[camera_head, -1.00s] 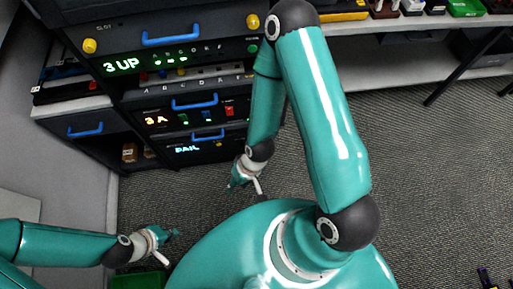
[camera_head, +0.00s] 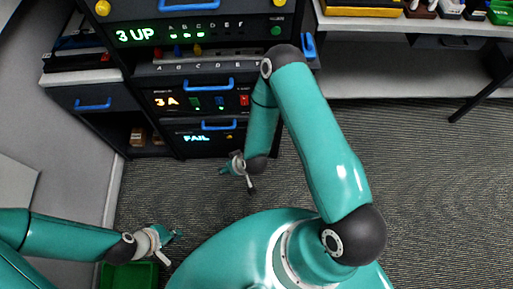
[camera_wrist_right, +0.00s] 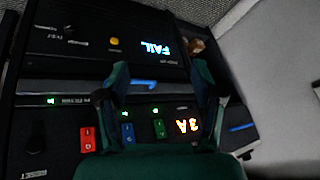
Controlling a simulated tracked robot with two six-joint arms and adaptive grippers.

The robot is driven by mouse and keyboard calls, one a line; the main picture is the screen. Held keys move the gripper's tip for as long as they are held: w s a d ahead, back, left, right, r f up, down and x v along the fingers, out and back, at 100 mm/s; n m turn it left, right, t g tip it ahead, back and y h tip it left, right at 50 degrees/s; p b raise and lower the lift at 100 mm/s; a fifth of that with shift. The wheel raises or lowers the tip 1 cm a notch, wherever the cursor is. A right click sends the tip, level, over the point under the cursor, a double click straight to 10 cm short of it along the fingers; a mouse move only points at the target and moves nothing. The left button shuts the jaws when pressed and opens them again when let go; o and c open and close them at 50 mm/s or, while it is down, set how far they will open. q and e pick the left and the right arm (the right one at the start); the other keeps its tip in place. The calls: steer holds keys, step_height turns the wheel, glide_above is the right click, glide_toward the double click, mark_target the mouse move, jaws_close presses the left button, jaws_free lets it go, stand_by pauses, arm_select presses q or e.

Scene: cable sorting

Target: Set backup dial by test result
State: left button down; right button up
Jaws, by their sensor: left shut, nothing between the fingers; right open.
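The dark equipment rack stands at upper left in the head view. The unit above shows an orange "3 A" (camera_head: 166,101) beside green, blue and red switches. Which control is the backup dial I cannot tell. My right gripper (camera_head: 230,171) is open and empty in front of the rack. In the right wrist view its fingers (camera_wrist_right: 160,80) spread before the FAIL unit. My left gripper (camera_head: 171,244) is shut and empty, away from the rack.
A green bin (camera_head: 130,275) lies on the floor below my left gripper. A drawer with a blue handle (camera_head: 93,105) is left of the rack. A shelf (camera_head: 400,28) with coloured items is at upper right. The carpet at right is clear.

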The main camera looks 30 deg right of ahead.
steer(key=w+d+f+n+t+h+b, duration=0.1)
steer(key=w+d+f+t+h+b, duration=0.15)
steer(key=f+b, duration=0.4)
steer(key=w+d+f+n+t+h+b, duration=0.1)
steer(key=w+d+f+h+b, duration=0.15)
steer(key=f, duration=0.75)
steer(key=w+d+f+t+h+b, duration=0.1)
steer(key=w+d+f+t+b, duration=0.15)
steer(key=f+b, duration=0.4)
steer(key=s+d+f+n+t+h+b, duration=0.35)
steer(key=f+h+b, duration=0.35)
steer(key=f, duration=0.3)
arm_select(q)
step_height(320, 180, down, 43)
steer(key=b, duration=1.7)
steer(key=shift+f, duration=0.15)
arm_select(e)
steer(key=x, duration=1.5)
steer(key=shift+d+m+g, duration=0.35)
steer(key=shift+d+m, duration=0.1)
steer(key=shift+d, duration=0.1)
steer(key=shift+c, duration=0.3)
